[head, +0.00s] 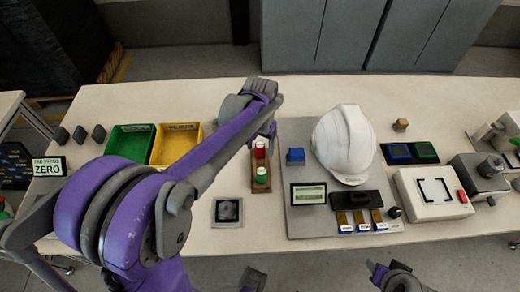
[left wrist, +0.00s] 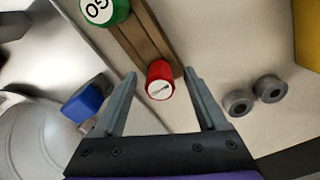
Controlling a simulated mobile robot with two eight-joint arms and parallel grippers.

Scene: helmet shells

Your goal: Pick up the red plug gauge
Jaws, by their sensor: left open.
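The red plug gauge (head: 260,150) stands upright in a brown wooden rack (head: 261,187), with the green plug gauge (head: 262,174) in front of it. In the left wrist view the red gauge (left wrist: 160,82) shows its round end between the two fingers of my left gripper (left wrist: 160,76). The fingers are open, with gaps on both sides of the gauge. In the head view my left gripper (head: 264,132) is over the back end of the rack, partly hidden by its own arm. My right gripper (head: 392,275) is at the bottom edge, away from the table; its jaws are unclear.
A grey board right of the rack holds a blue block (head: 295,156), a white helmet shell (head: 344,145) and a display (head: 308,194). Green (head: 130,142) and yellow (head: 176,144) bins stand left. Two grey rings (left wrist: 254,95) lie near the rack.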

